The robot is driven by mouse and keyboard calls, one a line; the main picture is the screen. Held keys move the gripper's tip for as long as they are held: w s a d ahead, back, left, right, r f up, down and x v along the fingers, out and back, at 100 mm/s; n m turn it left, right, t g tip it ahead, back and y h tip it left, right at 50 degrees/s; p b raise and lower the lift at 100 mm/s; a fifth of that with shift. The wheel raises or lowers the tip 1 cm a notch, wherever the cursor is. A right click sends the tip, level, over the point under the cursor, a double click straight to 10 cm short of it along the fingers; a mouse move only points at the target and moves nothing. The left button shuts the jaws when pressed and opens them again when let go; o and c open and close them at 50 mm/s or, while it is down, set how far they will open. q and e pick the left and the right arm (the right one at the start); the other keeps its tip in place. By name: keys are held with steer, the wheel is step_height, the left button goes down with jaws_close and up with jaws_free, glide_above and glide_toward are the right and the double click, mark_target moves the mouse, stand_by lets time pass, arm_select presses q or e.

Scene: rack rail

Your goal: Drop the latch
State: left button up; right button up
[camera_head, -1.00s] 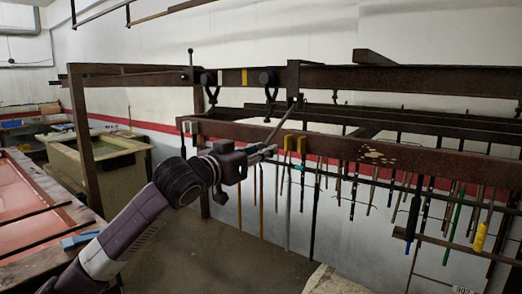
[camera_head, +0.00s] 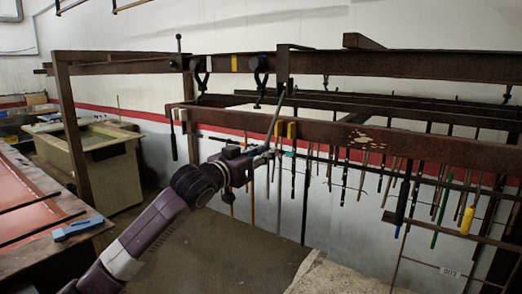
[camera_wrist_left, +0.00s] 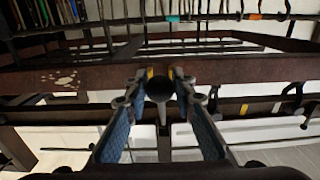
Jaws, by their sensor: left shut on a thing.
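My left gripper (camera_head: 264,157) is just in front of the lower brown rail (camera_head: 350,133). It is shut on the ball end of a thin grey latch lever (camera_head: 276,117). The lever slants steeply up from the fingers toward the upper rail (camera_head: 400,66). In the wrist view the dark ball knob (camera_wrist_left: 160,88) sits between the two blue-padded fingers (camera_wrist_left: 161,105), with its stem (camera_wrist_left: 163,120) running away from it. Another lever (camera_head: 179,45) with a ball top stands upright at the left on the upper rail. My right gripper is not in view.
A vat (camera_head: 110,160) and a table with a blue object (camera_head: 78,228) stand left. Floor below is clear.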

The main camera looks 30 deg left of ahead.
arm_select(q)
steer(key=shift+w+f, duration=0.25)
steer(key=shift+w, duration=0.2)
steer(key=shift+w+d+f+p, duration=0.1)
steer(key=shift+w+f+p, duration=0.3)
steer(key=shift+w, duration=0.35)
steer(key=shift+w+d+f+p, duration=0.15)
steer(key=shift+w+f, duration=0.3)
steer(key=shift+w, duration=0.25)
steer(key=shift+c, duration=0.2)
steer(key=shift+w+p, duration=0.45)
steer(key=shift+w, duration=0.3)
steer(key=shift+w+d+f+p, duration=0.1)
steer(key=shift+w+f+p, duration=0.15)
steer(key=shift+w, duration=0.4)
steer(key=shift+w+f+p, duration=0.1)
steer(key=shift+w+f, duration=0.2)
steer(key=shift+w, duration=0.35)
steer(key=shift+c, duration=0.2)
steer(key=shift+w+r+p, duration=0.1)
steer(key=shift+w+p, duration=0.35)
steer(key=shift+w, duration=0.2)
steer(key=shift+c, duration=0.2)
steer(key=shift+w+d+f+p, duration=0.1)
steer(key=shift+w+f+p, duration=0.05)
steer(key=shift+w, duration=0.6)
steer(key=shift+w+d+f+p, duration=0.1)
steer(key=shift+w+p, duration=0.05)
steer(key=shift+w, duration=0.6)
steer(key=o, duration=1.1)
